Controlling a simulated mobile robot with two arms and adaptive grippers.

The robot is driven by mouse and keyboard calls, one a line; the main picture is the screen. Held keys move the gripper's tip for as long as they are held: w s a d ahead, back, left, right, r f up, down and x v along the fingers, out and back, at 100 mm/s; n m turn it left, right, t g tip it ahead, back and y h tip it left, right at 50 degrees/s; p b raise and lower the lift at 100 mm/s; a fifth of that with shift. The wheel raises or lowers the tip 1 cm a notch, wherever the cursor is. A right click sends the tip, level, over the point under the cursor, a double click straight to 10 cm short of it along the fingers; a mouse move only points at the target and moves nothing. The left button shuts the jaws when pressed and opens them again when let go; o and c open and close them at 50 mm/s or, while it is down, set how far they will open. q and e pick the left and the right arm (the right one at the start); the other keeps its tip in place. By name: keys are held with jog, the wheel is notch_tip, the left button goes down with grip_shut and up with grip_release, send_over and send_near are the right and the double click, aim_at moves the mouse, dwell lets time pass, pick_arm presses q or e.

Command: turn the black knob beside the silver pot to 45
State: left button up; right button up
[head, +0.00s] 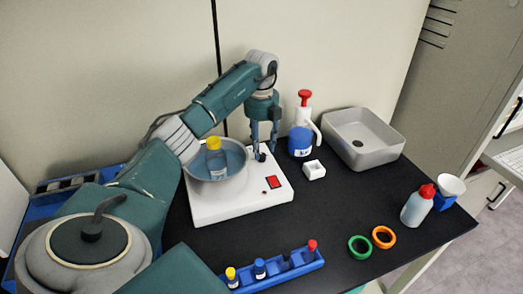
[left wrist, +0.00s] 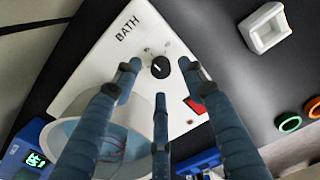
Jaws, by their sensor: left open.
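The black knob (head: 261,157) sits on the white bath base (head: 240,208), just right of the silver pot (head: 245,178). In the left wrist view the knob (left wrist: 160,67) shows a pale pointer line, with small markings around it too small to read. The pot (left wrist: 140,135) is at the lower left there, partly behind the fingers. My left gripper (head: 264,143) points down over the knob, fingers spread. In the wrist view its open fingertips stand around the knob, and contact cannot be made out. My right gripper is not in view.
A yellow-capped bottle (head: 214,160) stands in the pot. A red switch (head: 272,182) is on the base. A blue rack (head: 275,274) holds small vials in front.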

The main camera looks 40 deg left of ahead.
aim_at(262, 157)
pick_arm(q)
notch_tip(262, 157, down, 2)
jog(key=shift+f, duration=0.3)
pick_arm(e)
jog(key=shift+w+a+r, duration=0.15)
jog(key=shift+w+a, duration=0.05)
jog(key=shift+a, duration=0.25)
pick_arm(q)
grip_shut()
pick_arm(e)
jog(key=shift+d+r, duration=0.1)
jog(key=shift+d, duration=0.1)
